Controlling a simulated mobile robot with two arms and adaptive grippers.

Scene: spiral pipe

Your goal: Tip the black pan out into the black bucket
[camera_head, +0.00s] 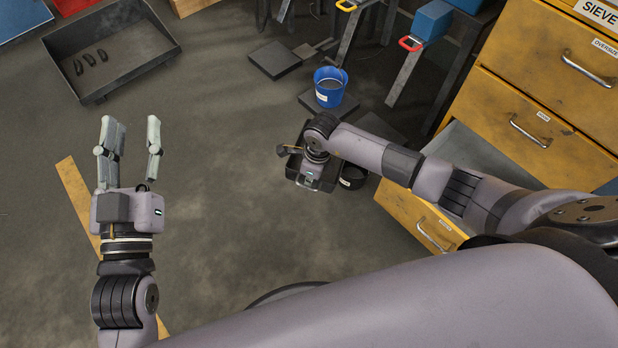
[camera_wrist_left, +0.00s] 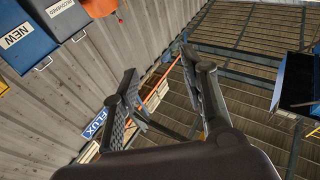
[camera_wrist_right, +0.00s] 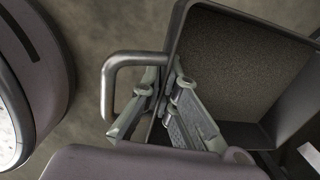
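The black pan (camera_wrist_right: 245,65) holds an even layer of grey-brown grains in the right wrist view. It has a looped handle (camera_wrist_right: 108,88) on its side. My right gripper (camera_wrist_right: 168,78) straddles the pan's side wall at the handle, one finger inside the pan and one within the loop, and looks shut on it. In the head view the pan (camera_head: 327,184) is mostly hidden beneath my right wrist. The black bucket (camera_head: 353,177), with a white label, stands just right of the pan. Its inside is hard to make out. My left gripper (camera_head: 133,125) is open, empty and raised, far from both.
A blue bucket (camera_head: 330,87) stands behind the black one. Yellow drawers (camera_head: 540,120) stand at the right, with a lower drawer front (camera_head: 425,225) close to the bucket. A dark tray (camera_head: 118,62) with several black pieces is at the back left. The middle floor is clear.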

